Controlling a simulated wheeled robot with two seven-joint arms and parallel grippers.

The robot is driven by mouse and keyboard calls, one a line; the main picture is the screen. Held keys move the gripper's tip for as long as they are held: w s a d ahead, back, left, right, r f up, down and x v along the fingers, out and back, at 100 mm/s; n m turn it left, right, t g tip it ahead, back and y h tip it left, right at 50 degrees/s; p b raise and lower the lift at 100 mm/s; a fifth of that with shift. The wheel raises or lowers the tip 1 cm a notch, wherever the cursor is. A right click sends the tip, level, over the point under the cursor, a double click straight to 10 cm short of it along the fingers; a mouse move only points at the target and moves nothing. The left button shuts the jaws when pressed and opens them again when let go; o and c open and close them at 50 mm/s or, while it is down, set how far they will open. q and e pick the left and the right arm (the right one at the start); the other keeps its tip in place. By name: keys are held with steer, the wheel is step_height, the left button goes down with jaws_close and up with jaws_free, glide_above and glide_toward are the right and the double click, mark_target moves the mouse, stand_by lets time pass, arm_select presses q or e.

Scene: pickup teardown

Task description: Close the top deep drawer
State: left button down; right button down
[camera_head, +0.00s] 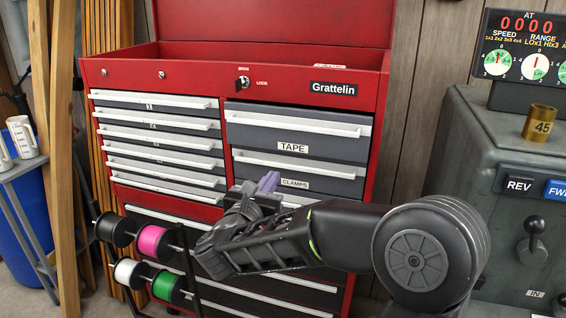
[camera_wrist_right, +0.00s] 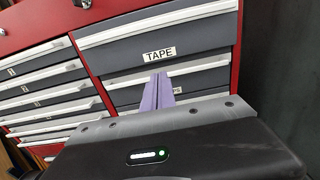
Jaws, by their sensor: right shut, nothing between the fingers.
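The red tool chest (camera_head: 375,100) fills the middle of the head view. Its top deep drawer is the grey one labelled TAPE (camera_head: 290,133), at the upper right of the chest; in the wrist view the TAPE drawer (camera_wrist_right: 200,35) is straight ahead. Its front looks slightly forward of the drawer below, but I cannot tell how far. My right gripper (camera_head: 268,182) is shut and empty, its purple fingers in front of the CLAMPS drawer (camera_head: 330,183). In the wrist view the fingertips (camera_wrist_right: 158,80) appear just below the TAPE label; contact cannot be told. My left gripper is out of view.
Narrow drawers (camera_head: 160,131) line the chest's left side, and a key (camera_head: 241,82) sits in the lock above. A rack of coloured spools (camera_head: 152,241) stands in front at lower left. A grey machine (camera_head: 470,150) stands at the right.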

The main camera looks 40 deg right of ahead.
mark_target(293, 148)
steer(key=p+x, duration=0.5)
steer(key=x, duration=0.7)
steer(key=shift+w+d+p, duration=0.2)
steer(key=shift+d+p, duration=0.1)
steer(key=shift+d, duration=0.05)
steer(key=shift+w+d, duration=0.3)
steer(key=shift+d, duration=0.1)
steer(key=shift+f, duration=0.1)
steer(key=shift+w+d+f, duration=0.1)
steer(key=shift+d+f, duration=0.05)
steer(key=b+x, duration=0.2)
steer(key=b, duration=0.1)
steer(key=shift+w+d+f+b, duration=0.15)
steer(key=shift+d+b, duration=0.05)
steer(key=shift+b, duration=0.2)
steer(key=shift+d+r, duration=0.1)
steer(key=shift+r, duration=0.55)
